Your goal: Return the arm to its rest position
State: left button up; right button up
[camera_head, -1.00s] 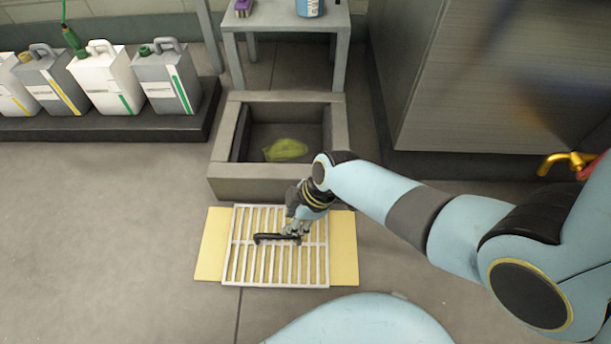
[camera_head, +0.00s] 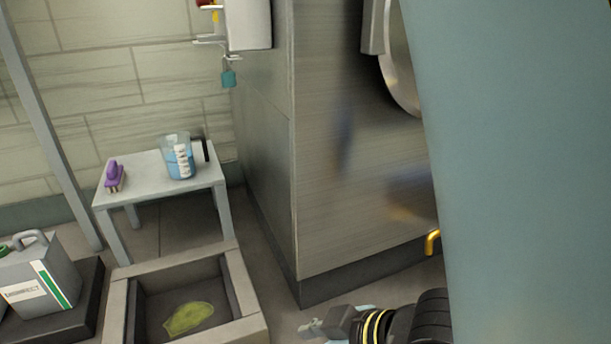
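My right arm (camera_head: 520,170) fills the right side of the head view, with a large pale blue link very close to the camera. Its dark wrist with yellow rings shows at the bottom edge, and my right gripper (camera_head: 312,328) points left from it, just right of the grey basin. The grey fingers are small and partly cut off by the bottom edge, so I cannot tell whether they are open or shut. My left arm and gripper are not in view.
A grey basin (camera_head: 254,302) holds a yellow-green limp item (camera_head: 188,318). Behind it stands a small table (camera_head: 145,195) with a purple-handled brush (camera_head: 114,176) and a blue-liquid jug (camera_head: 178,158). A metal cabinet (camera_head: 355,230) stands behind my arm; a grey canister (camera_head: 40,280) stands left.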

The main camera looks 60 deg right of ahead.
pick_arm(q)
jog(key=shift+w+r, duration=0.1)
pick_arm(e)
jog(key=shift+f, duration=0.1)
dwell(0.3)
pick_arm(q)
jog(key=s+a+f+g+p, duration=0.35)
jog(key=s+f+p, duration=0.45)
jog(key=p, duration=0.9)
pick_arm(e)
jog(key=s+d+f+g, duration=0.35)
jog(key=s+f, duration=0.25)
jog(key=s, duration=0.3)
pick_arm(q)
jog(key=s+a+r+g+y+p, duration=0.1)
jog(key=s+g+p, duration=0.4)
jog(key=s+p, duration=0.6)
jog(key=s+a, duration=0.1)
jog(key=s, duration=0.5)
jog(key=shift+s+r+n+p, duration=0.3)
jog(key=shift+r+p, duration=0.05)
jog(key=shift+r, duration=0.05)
pick_arm(e)
jog(key=s+d+g+h, duration=0.1)
jog(key=s+g, duration=0.4)
jog(key=s, duration=1.1)
jog(key=shift+s+d+m, duration=0.25)
jog(key=shift+d+m, duration=0.05)
jog(key=shift+d, duration=0.15)
